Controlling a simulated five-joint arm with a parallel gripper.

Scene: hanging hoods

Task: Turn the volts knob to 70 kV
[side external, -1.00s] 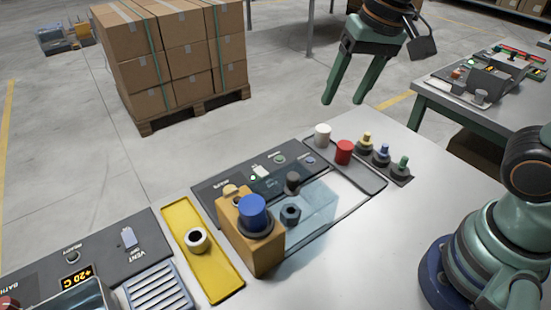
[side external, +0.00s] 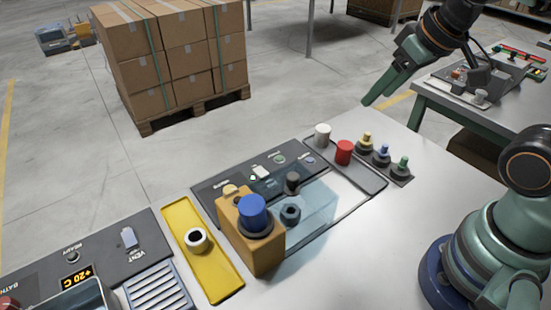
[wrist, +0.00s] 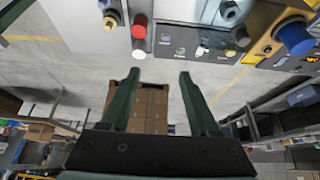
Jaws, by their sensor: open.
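The dark control panel (side external: 208,186) lies along the back of the bench, with small upside-down lettering I cannot read well. A dark knob (side external: 292,182) stands on it behind the clear bluish box (side external: 318,205); a dark knob also shows in the wrist view (wrist: 242,36). A pale yellow knob (side external: 231,190) sits at the panel's left end, partly behind the orange block (side external: 262,253). I cannot tell which is the volts knob. My gripper (side external: 374,101) is in the air beyond the bench's back edge, apart from the panel. Its fingers are open and empty in the wrist view (wrist: 158,72).
A large blue knob (side external: 252,212) tops the orange block, in front of the panel. A yellow plate (side external: 205,265) lies left.

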